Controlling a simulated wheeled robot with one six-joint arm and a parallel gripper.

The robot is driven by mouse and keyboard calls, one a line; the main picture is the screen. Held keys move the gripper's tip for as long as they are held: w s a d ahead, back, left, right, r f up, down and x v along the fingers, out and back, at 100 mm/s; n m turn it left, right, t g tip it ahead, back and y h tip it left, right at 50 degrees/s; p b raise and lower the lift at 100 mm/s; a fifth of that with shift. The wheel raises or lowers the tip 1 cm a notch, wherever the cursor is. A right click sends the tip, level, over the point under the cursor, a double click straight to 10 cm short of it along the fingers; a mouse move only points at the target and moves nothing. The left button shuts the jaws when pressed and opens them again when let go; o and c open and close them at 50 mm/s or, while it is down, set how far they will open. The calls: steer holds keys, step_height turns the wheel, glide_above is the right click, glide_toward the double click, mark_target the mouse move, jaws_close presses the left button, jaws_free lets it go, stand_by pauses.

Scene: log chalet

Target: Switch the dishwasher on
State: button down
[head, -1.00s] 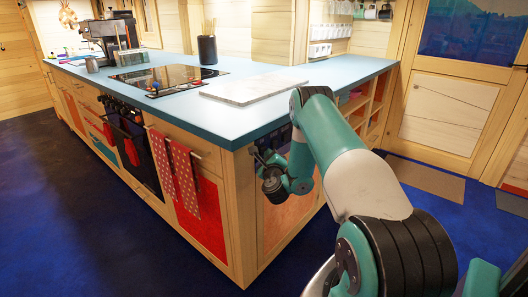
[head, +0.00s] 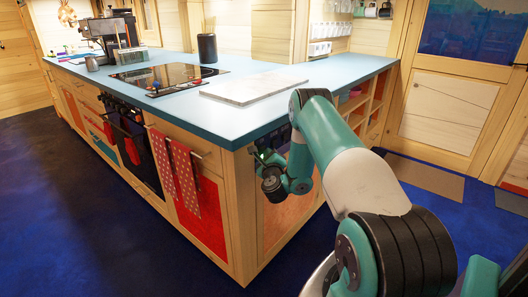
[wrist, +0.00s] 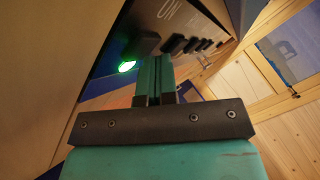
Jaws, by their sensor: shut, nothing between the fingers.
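In the wrist view a dark control panel (wrist: 110,62) crosses the upper part, with a large black knob or button (wrist: 138,43), a row of smaller black buttons (wrist: 192,44) and partly cut-off pale lettering. A green light (wrist: 127,66) glows on it beside my fingertips. My gripper (wrist: 153,62) is shut and empty, its fingers close to the panel; I cannot tell whether they touch it. In the head view my gripper (head: 260,157) is at the near end of the counter, below the worktop. My arm hides most of the panel there.
The blue worktop (head: 255,122) overhangs just above my gripper. A pale board (head: 253,87) and a black cooktop (head: 167,78) lie on it. Red cloths (head: 184,178) hang on the left front. The blue floor (head: 80,215) is clear at the left.

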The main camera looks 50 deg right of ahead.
steer(key=shift+s+f+b, duration=0.15)
steer(key=shift+s+b, duration=0.25)
steer(key=shift+b, duration=1.2)
steer(key=shift+s+b, duration=0.35)
steer(key=shift+b, duration=0.3)
steer(key=s+b, duration=0.6)
steer(key=b, duration=0.6)
steer(key=shift+d, duration=0.25)
